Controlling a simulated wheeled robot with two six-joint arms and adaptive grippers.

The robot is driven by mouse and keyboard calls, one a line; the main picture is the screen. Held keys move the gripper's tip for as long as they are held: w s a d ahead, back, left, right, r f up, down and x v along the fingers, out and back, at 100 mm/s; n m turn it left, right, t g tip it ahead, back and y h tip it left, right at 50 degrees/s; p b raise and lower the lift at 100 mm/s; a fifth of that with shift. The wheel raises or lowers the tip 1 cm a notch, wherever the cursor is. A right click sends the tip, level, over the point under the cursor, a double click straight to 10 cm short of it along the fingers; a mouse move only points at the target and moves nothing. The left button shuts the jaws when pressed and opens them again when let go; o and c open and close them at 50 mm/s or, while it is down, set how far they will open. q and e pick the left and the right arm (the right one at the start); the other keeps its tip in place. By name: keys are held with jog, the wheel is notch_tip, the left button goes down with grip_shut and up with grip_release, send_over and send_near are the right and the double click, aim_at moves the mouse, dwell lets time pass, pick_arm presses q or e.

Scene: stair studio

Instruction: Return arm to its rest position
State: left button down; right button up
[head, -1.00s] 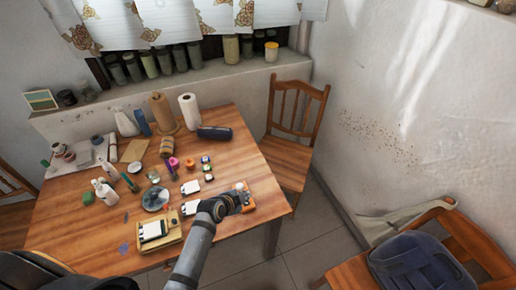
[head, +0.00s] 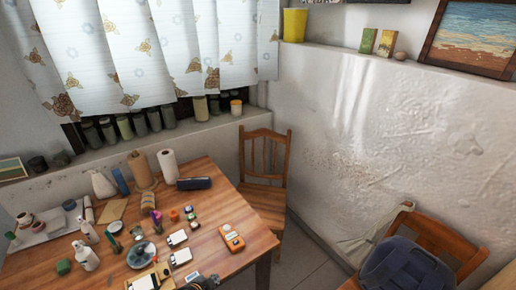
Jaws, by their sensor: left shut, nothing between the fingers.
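My left gripper (head: 208,280) shows only in part at the bottom edge of the head view, over the near side of the wooden table (head: 215,262). It is shut and holds nothing. An orange handheld device (head: 232,238) lies on the table beyond the gripper and to its right, apart from it. The rest of my left arm is cut off by the frame edge. My right gripper is not in view.
White-topped blocks (head: 178,238), bottles (head: 86,256) and a paper towel roll (head: 168,167) crowd the table's left and back. A wooden chair (head: 263,165) stands behind it. Another chair with a dark blue backpack (head: 408,268) is at the lower right.

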pick_arm(q)
jog(key=s+a+f+n+g+y+b, duration=0.1)
jog(key=s+a+f+n+g, duration=0.15)
jog(key=s+f, duration=0.8)
jog(key=s+a+f+n+g+y+b, duration=0.15)
jog(key=s+a+f+n, duration=0.25)
jog(key=s+f, duration=0.7)
jog(key=s+a+f+n+g+b, duration=0.1)
jog(key=s+a+f+n, duration=0.1)
jog(key=s+f, duration=0.3)
jog(key=s+a+f+n+g+y+b, duration=0.1)
jog(key=s+a+f+n, duration=0.2)
jog(key=s+f, duration=0.3)
jog(key=s+a, duration=0.1)
jog(key=s, duration=0.3)
jog(key=shift+f+g, duration=0.15)
jog(key=shift+g, duration=0.25)
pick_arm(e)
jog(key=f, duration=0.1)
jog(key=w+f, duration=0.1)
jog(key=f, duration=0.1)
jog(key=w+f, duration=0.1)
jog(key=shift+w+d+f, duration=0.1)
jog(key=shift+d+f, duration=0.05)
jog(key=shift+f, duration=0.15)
